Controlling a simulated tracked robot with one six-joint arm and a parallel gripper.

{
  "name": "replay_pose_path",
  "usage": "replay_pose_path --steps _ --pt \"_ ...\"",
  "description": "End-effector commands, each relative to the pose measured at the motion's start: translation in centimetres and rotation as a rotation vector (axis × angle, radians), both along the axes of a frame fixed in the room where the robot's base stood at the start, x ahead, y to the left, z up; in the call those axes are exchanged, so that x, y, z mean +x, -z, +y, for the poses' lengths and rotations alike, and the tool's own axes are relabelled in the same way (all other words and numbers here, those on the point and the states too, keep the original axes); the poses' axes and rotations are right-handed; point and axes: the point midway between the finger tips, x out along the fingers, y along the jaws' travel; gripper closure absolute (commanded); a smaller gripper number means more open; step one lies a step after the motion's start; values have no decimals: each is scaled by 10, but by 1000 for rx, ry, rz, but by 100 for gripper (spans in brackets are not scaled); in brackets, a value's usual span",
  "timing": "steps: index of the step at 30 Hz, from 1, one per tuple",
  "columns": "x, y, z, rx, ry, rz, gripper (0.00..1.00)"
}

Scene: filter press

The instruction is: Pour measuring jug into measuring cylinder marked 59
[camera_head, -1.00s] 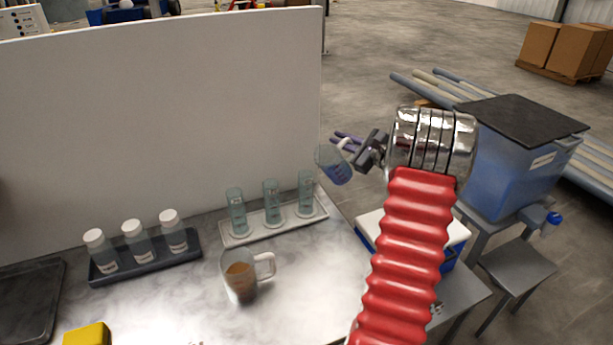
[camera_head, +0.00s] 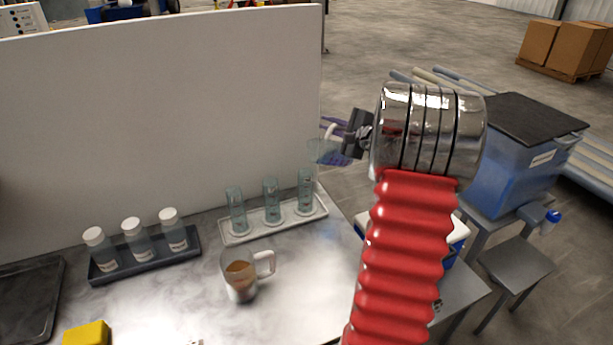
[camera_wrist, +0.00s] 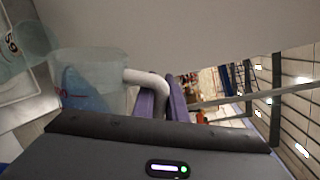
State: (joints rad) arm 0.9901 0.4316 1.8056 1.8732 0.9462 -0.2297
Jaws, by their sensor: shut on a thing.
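My gripper (camera_head: 342,146) is shut on the white handle of a clear measuring jug (camera_head: 320,151). The jug (camera_wrist: 88,80) holds blue liquid and is tilted in the wrist view; its mouth points left, close to the rightmost cylinder. Three clear measuring cylinders stand upright in a white tray (camera_head: 236,240): a left one (camera_head: 237,211), a middle one (camera_head: 271,202) and a right one (camera_head: 305,192). The jug is above and slightly right of the right cylinder. A mark that looks like 59 shows on a cylinder (camera_wrist: 12,45) in the wrist view. The marks are too small to read in the head view.
A second jug with brown liquid (camera_head: 240,278) stands on the bench. Several white-capped bottles (camera_head: 136,240) stand in a dark tray (camera_head: 108,279) at left. A yellow block (camera_head: 87,335) lies at the front. A white panel (camera_head: 160,120) rises behind the bench.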

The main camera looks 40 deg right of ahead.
Motion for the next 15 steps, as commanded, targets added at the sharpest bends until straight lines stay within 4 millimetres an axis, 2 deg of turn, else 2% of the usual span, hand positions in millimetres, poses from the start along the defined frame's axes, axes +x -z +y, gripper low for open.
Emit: replay_pose_path --steps 15 --pt "2 -9 9 -99 0 16 100"
